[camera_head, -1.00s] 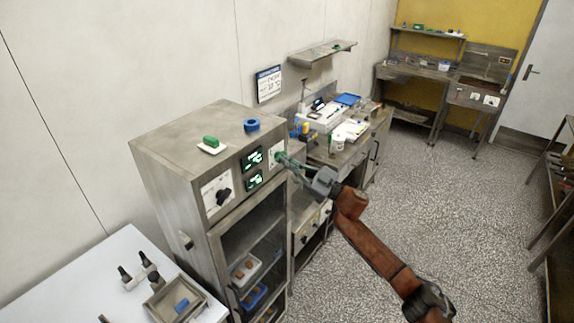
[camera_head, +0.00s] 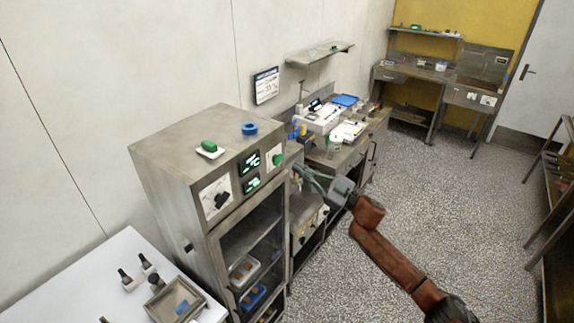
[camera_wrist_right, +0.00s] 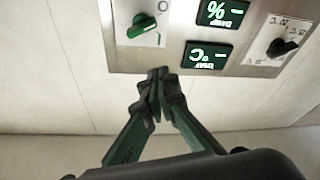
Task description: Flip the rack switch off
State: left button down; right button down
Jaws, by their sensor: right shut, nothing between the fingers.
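The rack is a steel cabinet (camera_head: 200,148) with a control panel across its upper front. Its green rotary switch (camera_head: 278,159) sits on a white plate at the panel's right end. In the right wrist view, which shows the panel upside down, the switch's green knob (camera_wrist_right: 142,27) is tilted on its plate; I cannot tell which setting it marks. My right gripper (camera_head: 297,172) is shut and empty, just right of and below the switch, apart from it. Its closed fingertips (camera_wrist_right: 157,76) also show in the wrist view. My left gripper is not in view.
Two lit green displays (camera_head: 250,162) and a black knob (camera_head: 221,199) share the panel. A green object on a white plate (camera_head: 210,149) and a blue ring (camera_head: 249,128) lie on the cabinet top. A cluttered bench (camera_head: 357,151) stands behind my right arm. Open floor lies right.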

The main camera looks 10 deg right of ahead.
jog(key=v, duration=0.2)
jog(key=shift+s+d, duration=0.2)
jog(key=shift+d, duration=0.05)
